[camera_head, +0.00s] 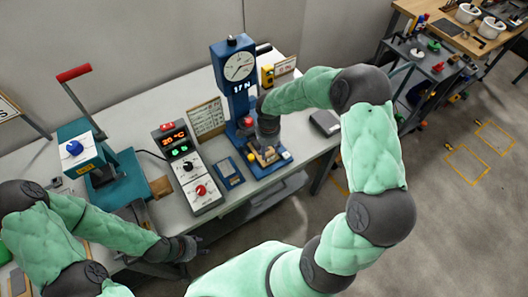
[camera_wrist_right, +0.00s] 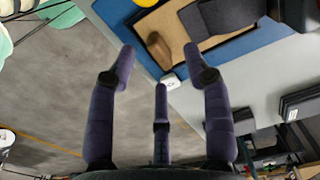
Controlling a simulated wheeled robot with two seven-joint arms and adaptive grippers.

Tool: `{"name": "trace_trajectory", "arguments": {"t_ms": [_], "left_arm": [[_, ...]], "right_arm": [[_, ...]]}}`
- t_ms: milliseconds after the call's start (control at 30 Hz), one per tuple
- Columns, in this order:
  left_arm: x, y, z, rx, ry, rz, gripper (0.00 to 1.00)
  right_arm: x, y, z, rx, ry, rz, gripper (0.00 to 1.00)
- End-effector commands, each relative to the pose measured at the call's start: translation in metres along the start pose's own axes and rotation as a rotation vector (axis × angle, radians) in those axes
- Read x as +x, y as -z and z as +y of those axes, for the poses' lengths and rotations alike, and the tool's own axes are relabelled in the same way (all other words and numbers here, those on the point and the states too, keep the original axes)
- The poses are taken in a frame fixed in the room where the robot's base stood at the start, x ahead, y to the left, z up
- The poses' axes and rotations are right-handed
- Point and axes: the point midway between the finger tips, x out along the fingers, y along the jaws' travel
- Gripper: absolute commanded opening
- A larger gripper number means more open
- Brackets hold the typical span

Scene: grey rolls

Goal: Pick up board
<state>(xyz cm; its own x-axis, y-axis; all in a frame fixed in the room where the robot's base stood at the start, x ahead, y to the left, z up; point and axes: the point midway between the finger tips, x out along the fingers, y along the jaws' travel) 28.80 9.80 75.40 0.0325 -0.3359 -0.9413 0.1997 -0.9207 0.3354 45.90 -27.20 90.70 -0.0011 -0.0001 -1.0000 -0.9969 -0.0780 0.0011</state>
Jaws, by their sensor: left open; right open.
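A small tan board (camera_head: 268,158) lies on the blue base of the dial stand (camera_head: 238,68). In the right wrist view the tan board (camera_wrist_right: 176,30) shows at the top, partly covered by dark grey pieces and a brown rounded piece (camera_wrist_right: 158,46). My right gripper (camera_head: 264,143) is over the blue base, close to the board and partly hiding it. In the right wrist view its three fingers (camera_wrist_right: 160,68) are spread, with nothing between them. My left gripper (camera_head: 192,246) is open and empty by the table's front edge.
On the grey-white table (camera_head: 140,103), a control box (camera_head: 186,166) with red and green displays stands left of the blue base, a blue pad (camera_head: 229,173) between them. A teal press (camera_head: 85,150) with a red-handled lever stands further left. Shelving (camera_head: 425,65) is at the upper right.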

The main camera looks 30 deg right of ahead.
Motion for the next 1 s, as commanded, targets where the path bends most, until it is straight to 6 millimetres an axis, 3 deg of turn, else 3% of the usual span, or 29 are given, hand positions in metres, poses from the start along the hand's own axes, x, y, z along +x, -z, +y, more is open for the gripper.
{"name": "trace_trajectory", "arguments": {"t_ms": [400,667,833,1000], "left_arm": [[0.008,0.0,-0.003,0.0,0.0,0.0,0.48],[0.008,0.0,-0.003,0.0,0.0,0.0,0.48],[0.008,0.0,-0.003,0.0,0.0,0.0,0.48],[0.008,0.0,-0.003,0.0,0.0,0.0,0.48]], "right_arm": [[0.047,0.008,0.008,0.0,-0.002,-0.001,0.5],[0.05,0.008,0.008,0.0,0.0,-0.001,0.5],[0.05,0.008,0.008,0.0,0.0,-0.001,0.02],[0.05,0.008,0.008,0.0,0.0,-0.001,0.0]]}}
